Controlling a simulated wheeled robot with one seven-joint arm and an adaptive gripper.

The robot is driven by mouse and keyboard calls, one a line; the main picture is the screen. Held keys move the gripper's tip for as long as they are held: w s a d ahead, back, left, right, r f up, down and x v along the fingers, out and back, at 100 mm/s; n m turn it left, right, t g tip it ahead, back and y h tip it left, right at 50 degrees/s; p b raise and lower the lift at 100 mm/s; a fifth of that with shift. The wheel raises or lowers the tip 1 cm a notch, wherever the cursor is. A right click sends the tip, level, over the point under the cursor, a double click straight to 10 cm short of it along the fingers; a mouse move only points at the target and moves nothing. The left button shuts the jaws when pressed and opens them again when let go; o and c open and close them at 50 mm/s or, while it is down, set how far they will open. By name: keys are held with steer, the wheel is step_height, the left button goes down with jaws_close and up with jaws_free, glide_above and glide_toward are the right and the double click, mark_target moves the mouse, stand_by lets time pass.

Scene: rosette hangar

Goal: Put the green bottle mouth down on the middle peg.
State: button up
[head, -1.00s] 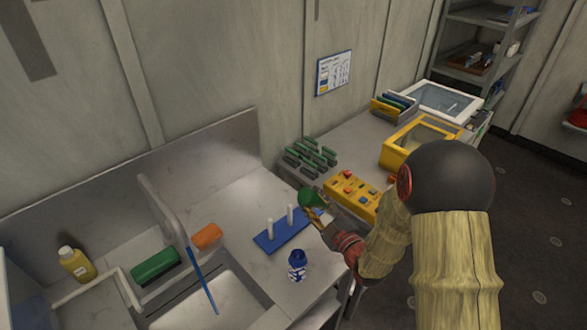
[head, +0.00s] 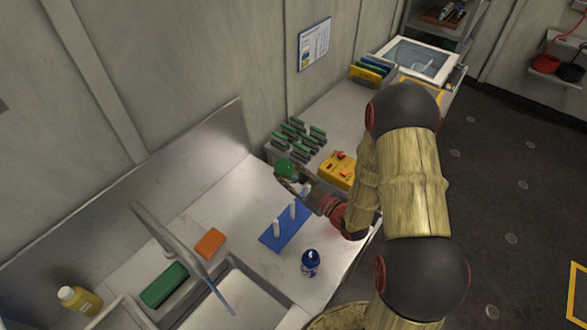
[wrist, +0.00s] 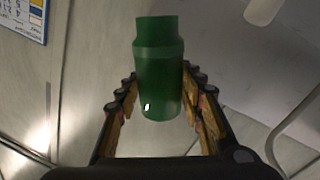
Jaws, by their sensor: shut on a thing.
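The green bottle (head: 286,168) is held in the air above the counter, behind the blue peg base in the head view. My gripper (head: 294,180) is shut on it. In the wrist view the bottle (wrist: 160,75) sits between the two fingers, its narrower end towards the top of the picture. In the head view I cannot tell which way its mouth faces. The blue peg base (head: 272,242) lies on the counter. Two white pegs show, a front one (head: 276,228) and one behind it (head: 293,209). My gripper and arm hide the base's far end, so the middle peg is uncertain.
A blue bottle (head: 310,265) stands right of the base, near the counter's front edge. The sink tap (head: 170,235), an orange sponge (head: 210,243) and a green block (head: 164,285) are to the left. A green-slotted rack (head: 300,138) and a yellow box (head: 338,170) stand behind.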

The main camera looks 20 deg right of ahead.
mark_target(294, 206)
steer(key=s+r+m+p, duration=0.1)
steer(key=p, duration=0.1)
steer(key=s+r+m+y+p, duration=0.1)
steer(key=s+p, duration=0.1)
steer(key=p, duration=0.1)
steer(key=s+r+m+g+p, duration=0.1)
steer(key=s+p, duration=0.1)
steer(key=shift+s+r+y, duration=0.1)
steer(key=shift+s+y, duration=0.1)
steer(key=shift+y, duration=0.1)
steer(key=shift+m, duration=0.3)
steer(key=f+b, duration=0.9)
steer(key=shift+s+a+f+b, duration=0.1)
steer(key=shift+s+b, duration=0.3)
steer(key=shift+f+b, duration=0.75)
steer(key=shift+f, duration=1.5)
steer(key=o, duration=1.1)
steer(key=shift+f, duration=0.1)
steer(key=shift+s, duration=0.1)
steer(key=v, duration=1.2)
